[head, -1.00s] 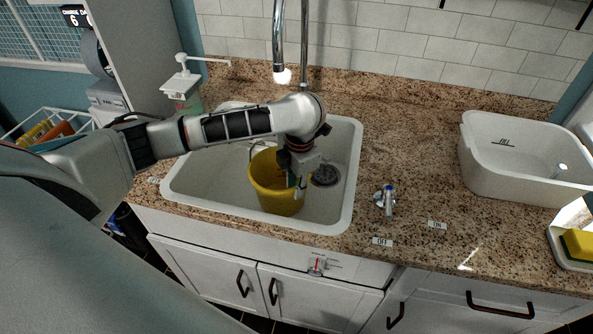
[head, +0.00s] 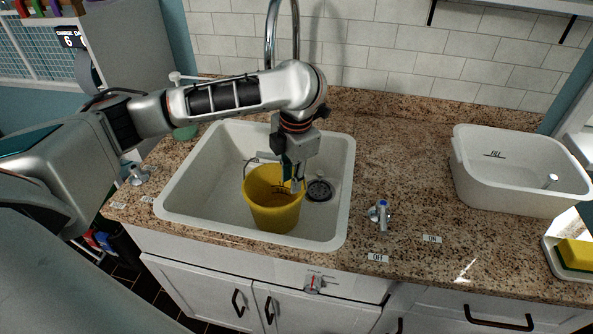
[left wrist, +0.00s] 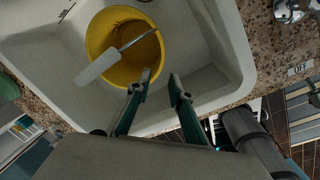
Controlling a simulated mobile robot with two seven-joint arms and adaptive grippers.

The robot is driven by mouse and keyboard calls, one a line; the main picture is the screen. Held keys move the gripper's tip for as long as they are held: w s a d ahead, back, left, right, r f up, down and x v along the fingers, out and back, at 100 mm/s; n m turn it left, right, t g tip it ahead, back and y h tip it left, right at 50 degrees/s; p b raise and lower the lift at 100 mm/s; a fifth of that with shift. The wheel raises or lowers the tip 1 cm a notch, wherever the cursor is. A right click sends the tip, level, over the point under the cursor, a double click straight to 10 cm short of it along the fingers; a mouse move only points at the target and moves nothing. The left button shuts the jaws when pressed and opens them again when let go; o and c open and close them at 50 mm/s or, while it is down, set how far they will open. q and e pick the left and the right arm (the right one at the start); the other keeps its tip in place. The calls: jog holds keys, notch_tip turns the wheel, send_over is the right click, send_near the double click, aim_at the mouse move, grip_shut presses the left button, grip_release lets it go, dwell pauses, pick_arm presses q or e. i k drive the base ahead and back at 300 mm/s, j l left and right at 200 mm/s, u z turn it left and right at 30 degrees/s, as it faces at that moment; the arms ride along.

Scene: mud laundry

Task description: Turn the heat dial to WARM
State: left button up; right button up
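The heat dial (head: 313,284) is a small light knob with a red mark on the white front panel below the sink's front edge. Its printed labels are too small to read, so I cannot tell its setting. My left gripper (head: 297,184) hangs over the sink beside the right rim of the yellow bucket, above and behind the dial. In the left wrist view its two fingers (left wrist: 161,92) are apart with nothing between them. The dial cannot be made out there. My right gripper is not in view.
The yellow bucket (head: 272,213) stands in the white sink (head: 330,225). A blue-marked tap handle (head: 381,214) is on the counter to the right, near OFF and ON labels. A white basin (head: 510,190) and yellow sponge (head: 577,254) are farther right. The space before the dial looks clear.

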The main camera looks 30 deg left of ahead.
aim_at(313, 283)
jog(key=k, duration=1)
